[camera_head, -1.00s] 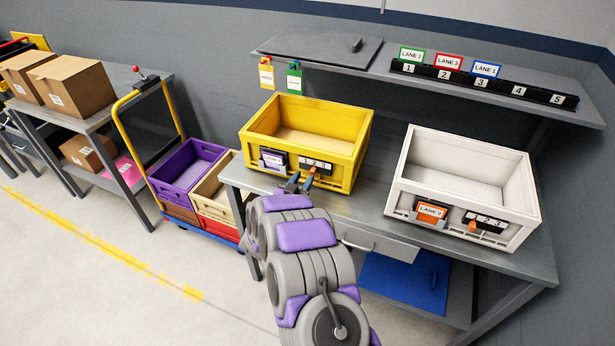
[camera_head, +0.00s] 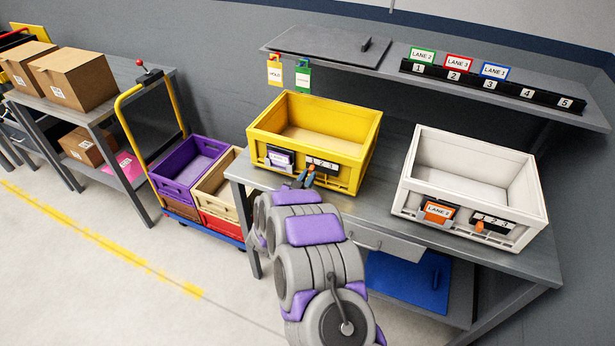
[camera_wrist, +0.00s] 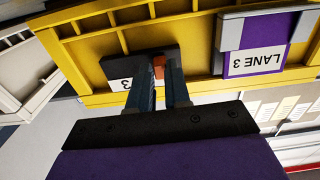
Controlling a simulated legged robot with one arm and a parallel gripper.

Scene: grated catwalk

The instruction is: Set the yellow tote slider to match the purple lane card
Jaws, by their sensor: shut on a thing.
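The yellow tote (camera_head: 345,150) stands on the bench. On its front are a purple card (camera_head: 280,158) and a dark slider panel (camera_head: 322,164) numbered 1 2 3. In the wrist view, upside down, the purple card (camera_wrist: 255,60) reads LANE 3. An orange slider tab (camera_wrist: 158,68) sits between my fingertips. My gripper (camera_wrist: 160,80) is shut on this tab, just below the panel. The panel's 3 (camera_wrist: 127,84) shows to one side of the tab; the other numbers are hidden there, so I cannot tell exactly which number the tab is at.
A white tote (camera_head: 470,180) with an orange LANE 2 card and its own slider stands right on the bench. A shelf (camera_head: 340,50) above holds a numbered rail (camera_head: 490,85) with green, red and blue lane cards. A cart with crates (camera_head: 185,170) stands left.

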